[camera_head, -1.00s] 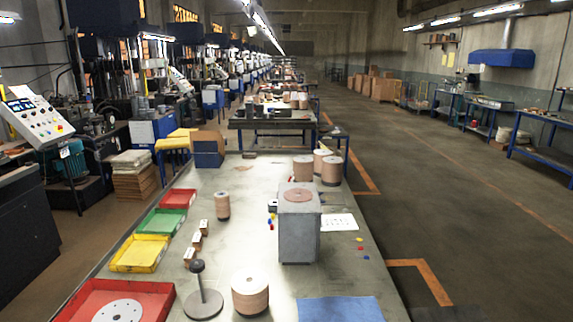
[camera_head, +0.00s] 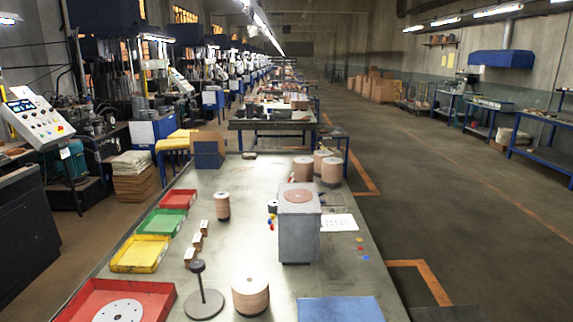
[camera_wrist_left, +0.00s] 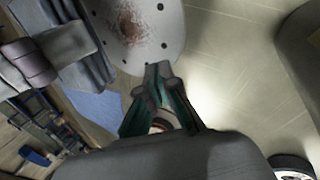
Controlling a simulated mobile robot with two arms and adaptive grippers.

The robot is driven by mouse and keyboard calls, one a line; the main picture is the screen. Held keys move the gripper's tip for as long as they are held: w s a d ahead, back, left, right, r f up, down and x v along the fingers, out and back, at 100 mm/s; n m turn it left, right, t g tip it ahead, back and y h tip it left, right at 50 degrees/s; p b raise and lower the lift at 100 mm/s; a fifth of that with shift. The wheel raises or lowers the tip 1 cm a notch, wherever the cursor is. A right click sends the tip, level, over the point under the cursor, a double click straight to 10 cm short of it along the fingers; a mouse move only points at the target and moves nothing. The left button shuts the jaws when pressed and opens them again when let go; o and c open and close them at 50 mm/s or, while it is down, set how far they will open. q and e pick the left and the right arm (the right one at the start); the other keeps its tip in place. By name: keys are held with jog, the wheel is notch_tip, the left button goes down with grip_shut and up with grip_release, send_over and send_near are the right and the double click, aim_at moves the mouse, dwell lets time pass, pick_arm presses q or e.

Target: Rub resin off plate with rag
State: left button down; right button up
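In the left wrist view a pale round plate (camera_wrist_left: 172,32) with several small holes carries a brown resin patch (camera_wrist_left: 131,22) near its middle. My left gripper (camera_wrist_left: 158,72) has its fingertips close together at the plate's rim and appears to pinch it. A folded, streaked grey-blue thing (camera_wrist_left: 76,48), which may be the rag, shows left of the plate. Rounded grey-purple parts (camera_wrist_left: 27,63) sit against it; I cannot tell whether they belong to my right gripper. Neither gripper shows in the head view.
On the workbench, a red tray (camera_head: 160,293) holds another holed plate (camera_head: 120,311). A blue mat (camera_head: 340,309) lies at the front right. A disc stack (camera_head: 250,296), a stand (camera_head: 203,303) and a grey block (camera_head: 298,235) stand on the bench.

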pick_arm(q)
jog(key=shift+f, duration=1.3)
dwell(0.4)
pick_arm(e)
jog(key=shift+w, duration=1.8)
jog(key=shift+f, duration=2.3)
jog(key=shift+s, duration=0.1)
